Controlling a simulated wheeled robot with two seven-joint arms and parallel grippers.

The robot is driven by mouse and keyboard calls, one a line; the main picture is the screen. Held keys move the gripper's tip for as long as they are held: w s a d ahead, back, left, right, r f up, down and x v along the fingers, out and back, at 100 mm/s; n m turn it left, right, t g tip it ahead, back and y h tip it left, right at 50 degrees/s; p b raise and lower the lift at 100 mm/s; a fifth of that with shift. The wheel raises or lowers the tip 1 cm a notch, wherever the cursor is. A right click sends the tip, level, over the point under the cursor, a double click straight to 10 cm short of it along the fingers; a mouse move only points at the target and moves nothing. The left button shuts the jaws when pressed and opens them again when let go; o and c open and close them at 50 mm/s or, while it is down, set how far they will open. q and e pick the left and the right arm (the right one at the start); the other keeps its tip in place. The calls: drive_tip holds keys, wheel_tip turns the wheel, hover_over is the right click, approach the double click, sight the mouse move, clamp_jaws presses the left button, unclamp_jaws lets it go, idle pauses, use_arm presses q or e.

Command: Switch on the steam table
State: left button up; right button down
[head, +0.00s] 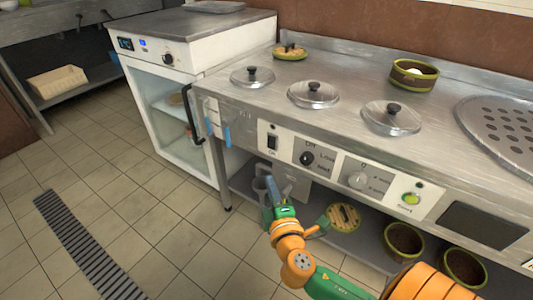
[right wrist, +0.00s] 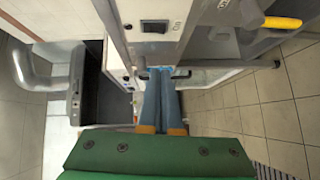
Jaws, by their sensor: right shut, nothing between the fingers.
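The steam table (head: 240,100) is a steel counter with three round lidded wells. Its front panel holds a black rocker switch (head: 272,141) on a white plate, two knobs and a green button (head: 411,199). The switch also shows in the right wrist view (right wrist: 154,27), above the fingertips in the picture. My right gripper (head: 268,182) is shut and empty, below the switch and apart from it in the head view. Its blue-grey fingers lie side by side in the right wrist view (right wrist: 160,72). My left gripper is not in view.
A white glass-door cabinet (head: 165,120) stands to the left of the steam table. Several green-rimmed pots, including one pot (head: 403,240), sit on the lower shelf. The tiled floor at left is open.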

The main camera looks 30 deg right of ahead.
drive_tip(key=b, duration=0.2)
approach(268, 146)
drive_tip(key=w+a, duration=0.1)
drive_tip(key=w, duration=0.3)
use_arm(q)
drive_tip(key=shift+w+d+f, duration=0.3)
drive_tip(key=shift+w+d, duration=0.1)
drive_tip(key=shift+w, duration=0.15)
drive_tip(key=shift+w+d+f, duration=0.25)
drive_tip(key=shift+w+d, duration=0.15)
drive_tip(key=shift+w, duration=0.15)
use_arm(e)
drive_tip(key=shift+w+d+f, duration=0.15)
drive_tip(key=shift+w+d, duration=0.25)
drive_tip(key=shift+d, duration=0.4)
drive_tip(key=shift+w+d+f, duration=0.1)
drive_tip(key=shift+w+d, duration=0.25)
drive_tip(key=shift+d, duration=0.4)
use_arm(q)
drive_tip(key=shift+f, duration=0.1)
use_arm(e)
drive_tip(key=shift+f, duration=0.1)
